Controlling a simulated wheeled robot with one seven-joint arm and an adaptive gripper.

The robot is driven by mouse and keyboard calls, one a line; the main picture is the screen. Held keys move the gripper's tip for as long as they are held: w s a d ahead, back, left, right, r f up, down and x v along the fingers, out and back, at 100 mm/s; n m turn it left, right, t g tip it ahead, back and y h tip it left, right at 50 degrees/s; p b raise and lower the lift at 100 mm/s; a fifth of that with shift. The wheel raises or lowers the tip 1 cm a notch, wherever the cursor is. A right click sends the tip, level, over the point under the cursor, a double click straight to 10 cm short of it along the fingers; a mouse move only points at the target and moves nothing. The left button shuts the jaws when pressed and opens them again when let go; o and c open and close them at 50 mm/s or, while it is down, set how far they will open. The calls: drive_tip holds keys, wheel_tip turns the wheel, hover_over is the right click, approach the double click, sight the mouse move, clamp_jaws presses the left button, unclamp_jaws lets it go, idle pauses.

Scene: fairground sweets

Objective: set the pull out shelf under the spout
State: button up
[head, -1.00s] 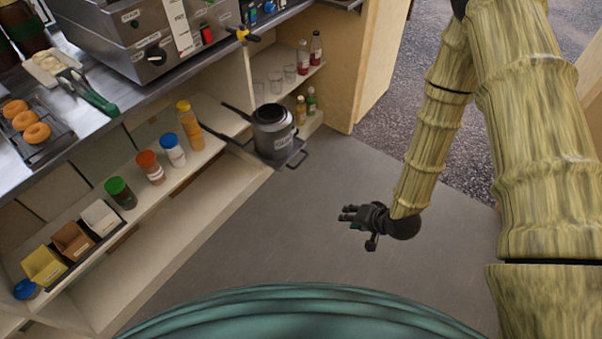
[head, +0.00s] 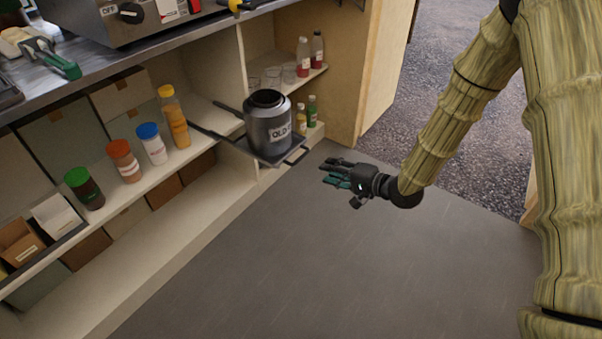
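The pull-out shelf (head: 284,157) is a dark flat tray with a loop handle (head: 297,156) at its front right corner. It sticks out from the lower shelving, with dark rails behind it on the left. A grey canister (head: 263,132), labelled "OLD" with the rest unclear, stands upright on it. A yellow and black tap-like part (head: 236,5) shows at the counter edge, cut off by the top of the picture. The spout's outlet cannot be made out. My gripper (head: 335,171) is open and empty, to the right of the handle and apart from it.
Sauce bottles (head: 173,117) and jars line the shelf on the left. Glasses and small bottles (head: 303,57) stand in the compartment behind the canister. A wooden panel (head: 380,70) closes the unit on the right. The grey floor (head: 270,260) in front is clear.

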sight(301, 157)
drive_tip(key=shift+y, duration=0.7)
drive_tip(key=shift+w+d+b+x, duration=0.1)
drive_tip(key=shift+b+x, duration=1.15)
drive_tip(key=shift+x, duration=0.85)
drive_tip(key=shift+w+d+b+x, duration=0.15)
drive_tip(key=shift+b+x, duration=1.05)
drive_tip(key=shift+x, duration=0.9)
drive_tip(key=shift+w+b+x, duration=0.1)
drive_tip(key=shift+b+x, duration=1.15)
drive_tip(key=shift+x, duration=0.8)
drive_tip(key=shift+r, duration=0.2)
clamp_jaws()
